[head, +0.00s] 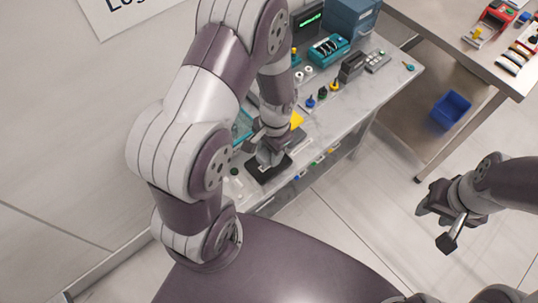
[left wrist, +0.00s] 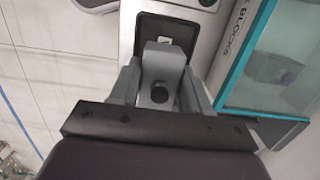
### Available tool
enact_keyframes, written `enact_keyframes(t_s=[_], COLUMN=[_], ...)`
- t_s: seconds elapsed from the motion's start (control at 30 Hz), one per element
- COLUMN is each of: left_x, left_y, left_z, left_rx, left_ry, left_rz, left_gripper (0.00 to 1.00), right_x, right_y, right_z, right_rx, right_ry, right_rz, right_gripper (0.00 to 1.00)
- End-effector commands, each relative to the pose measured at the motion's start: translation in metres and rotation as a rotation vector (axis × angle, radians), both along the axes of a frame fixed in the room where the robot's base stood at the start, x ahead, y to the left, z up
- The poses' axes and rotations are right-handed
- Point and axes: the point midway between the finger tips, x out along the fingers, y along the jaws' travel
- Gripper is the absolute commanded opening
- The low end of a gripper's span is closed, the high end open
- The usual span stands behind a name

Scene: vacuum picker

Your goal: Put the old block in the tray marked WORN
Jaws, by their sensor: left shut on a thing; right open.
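My left gripper (head: 270,152) is shut on a grey block (left wrist: 163,62) with a dark round spot, which shows between the fingers in the left wrist view. The block is over a black, recessed plate (left wrist: 148,24) on the bench; I cannot tell whether it touches it. The plate also shows below the gripper in the head view (head: 268,172). A teal-rimmed tray (left wrist: 236,62) lies to the right in the left wrist view, beside the word BLOCKS. No WORN marking is readable. My right gripper (head: 430,205) is open and empty, over the floor at the right.
The bench (head: 352,112) holds a teal device (head: 328,48), a dark grey box (head: 352,66), a blue-grey cabinet (head: 352,16) and several small coloured knobs. A yellow piece (head: 296,120) is close to my left gripper. A second table (head: 440,22) stands at top right, with a blue bin (head: 450,108) below.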

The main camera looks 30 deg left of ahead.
Motion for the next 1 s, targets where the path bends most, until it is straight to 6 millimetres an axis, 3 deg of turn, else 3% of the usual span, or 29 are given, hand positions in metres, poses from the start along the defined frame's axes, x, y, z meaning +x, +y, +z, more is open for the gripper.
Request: enact_keyframes(t_s=[0.3,0.67,0.7,1.0], left_x=[0.001,0.001,0.001,0.002], left_y=[0.005,0.005,0.005,0.005], left_z=[-0.043,-0.048,-0.046,-0.043], left_rx=[-0.001,0.0,0.0,0.0], left_ry=[0.001,0.0,-0.001,-0.001], left_rz=[-0.001,-0.001,-0.001,0.0], left_gripper=[0.14,0.14,0.57,0.57], right_x=[0.0,0.0,0.0,0.0], right_y=[0.0,0.0,0.0,0.0], right_z=[0.0,-0.003,-0.002,0.0], right_rx=[0.0,0.0,0.0,0.0], right_ry=[0.0,0.0,0.0,0.0], right_rz=[0.0,0.0,0.0,0.0], right_gripper=[0.43,0.43,0.43,0.43])
